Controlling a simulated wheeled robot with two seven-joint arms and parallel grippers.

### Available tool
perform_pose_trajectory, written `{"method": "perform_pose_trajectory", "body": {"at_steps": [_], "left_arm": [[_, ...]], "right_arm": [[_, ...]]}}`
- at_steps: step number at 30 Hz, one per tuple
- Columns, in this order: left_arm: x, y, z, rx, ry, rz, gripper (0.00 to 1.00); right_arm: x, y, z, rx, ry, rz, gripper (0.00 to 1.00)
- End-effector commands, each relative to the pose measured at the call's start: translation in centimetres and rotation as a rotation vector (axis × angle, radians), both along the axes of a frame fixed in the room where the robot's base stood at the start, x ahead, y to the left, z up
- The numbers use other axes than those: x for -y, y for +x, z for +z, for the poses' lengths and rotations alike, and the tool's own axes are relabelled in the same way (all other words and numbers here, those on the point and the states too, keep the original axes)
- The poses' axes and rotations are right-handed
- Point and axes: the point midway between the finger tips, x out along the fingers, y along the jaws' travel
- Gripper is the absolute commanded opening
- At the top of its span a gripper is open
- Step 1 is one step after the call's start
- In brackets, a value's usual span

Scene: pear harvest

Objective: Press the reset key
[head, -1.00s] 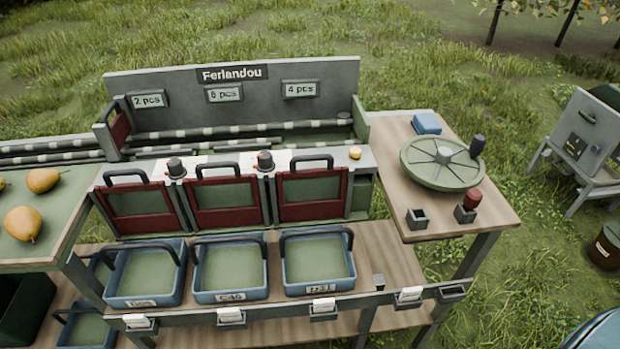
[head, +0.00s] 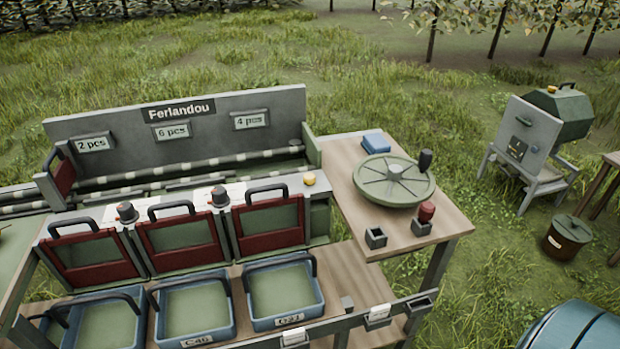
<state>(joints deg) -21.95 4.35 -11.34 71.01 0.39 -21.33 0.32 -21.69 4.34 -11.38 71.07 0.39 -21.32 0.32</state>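No key with a readable "reset" label shows. A small yellow button (head: 309,179) sits at the right end of the white ledge on the grey sorting stand (head: 80,137). Two dark knobs with orange bands, a left one (head: 127,212) and a right one (head: 219,197), stand along the same ledge. A grey machine (head: 525,145) at the far right carries a small dark panel (head: 517,148), whose details are too small to read. Neither of my grippers is in view.
The wooden side table (head: 345,205) holds a green turntable (head: 393,183), a blue block (head: 375,142) and a red-topped stamp (head: 426,212). Blue crates stand below three red-framed gates.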

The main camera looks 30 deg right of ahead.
Motion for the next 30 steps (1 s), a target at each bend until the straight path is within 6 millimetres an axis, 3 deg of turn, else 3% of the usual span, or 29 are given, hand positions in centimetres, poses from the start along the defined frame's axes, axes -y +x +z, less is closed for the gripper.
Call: {"method": "perform_pose_trajectory", "body": {"at_steps": [12,30], "left_arm": [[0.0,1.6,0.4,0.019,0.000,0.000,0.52],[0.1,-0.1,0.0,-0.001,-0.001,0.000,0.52]], "right_arm": [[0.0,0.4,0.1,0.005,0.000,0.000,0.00],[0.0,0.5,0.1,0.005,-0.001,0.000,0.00]]}}
